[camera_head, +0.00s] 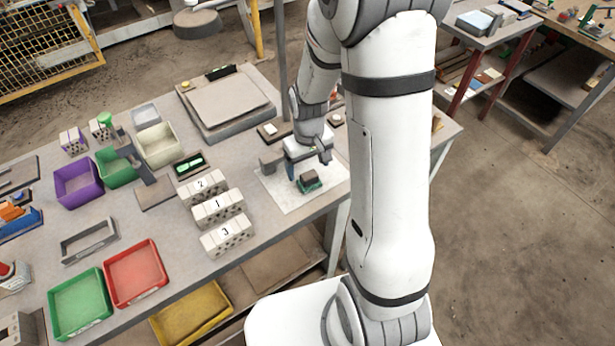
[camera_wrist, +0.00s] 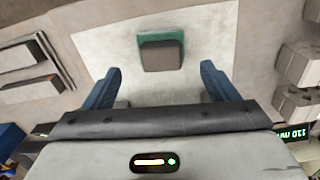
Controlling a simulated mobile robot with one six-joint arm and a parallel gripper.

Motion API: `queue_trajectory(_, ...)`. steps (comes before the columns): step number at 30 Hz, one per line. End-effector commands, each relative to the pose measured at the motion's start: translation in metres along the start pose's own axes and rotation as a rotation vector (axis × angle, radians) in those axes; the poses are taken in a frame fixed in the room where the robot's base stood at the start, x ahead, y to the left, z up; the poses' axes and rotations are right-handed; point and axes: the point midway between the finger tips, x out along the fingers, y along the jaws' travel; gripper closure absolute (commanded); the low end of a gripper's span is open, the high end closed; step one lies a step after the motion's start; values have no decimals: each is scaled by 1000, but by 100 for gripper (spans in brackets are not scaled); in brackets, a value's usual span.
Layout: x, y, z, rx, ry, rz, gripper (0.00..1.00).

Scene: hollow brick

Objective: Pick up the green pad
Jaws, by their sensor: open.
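The green pad (camera_head: 313,187) lies on a pale mat (camera_head: 285,195) near the bench's front edge. A grey-brown block sits on it and hides most of its top. In the wrist view, green (camera_wrist: 160,37) shows mainly along the pad's far edge and beside the block (camera_wrist: 162,57). My gripper (camera_head: 298,163) is just above and beside the pad, pointing down, with nothing between its fingers. In the wrist view, its blue fingers (camera_wrist: 160,72) are spread wide, and the pad with its block is ahead of them, between their lines. No contact shows.
Numbered hollow bricks (camera_head: 218,206) stand left of the mat. A grey platform (camera_head: 228,102) is behind it. A green bin (camera_head: 82,303), a red bin (camera_head: 135,272) and a purple bin (camera_head: 78,184) are farther left.

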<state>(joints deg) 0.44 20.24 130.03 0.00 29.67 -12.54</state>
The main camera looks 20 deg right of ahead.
Motion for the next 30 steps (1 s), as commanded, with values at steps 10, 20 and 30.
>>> queue_trajectory(10, 38, -2, 2, 0, -3, -1, 20)
queue_trajectory(20, 40, -2, 1, -1, -1, 0, 25)
queue_trajectory(30, 40, -2, 1, -1, -1, 0, 53)
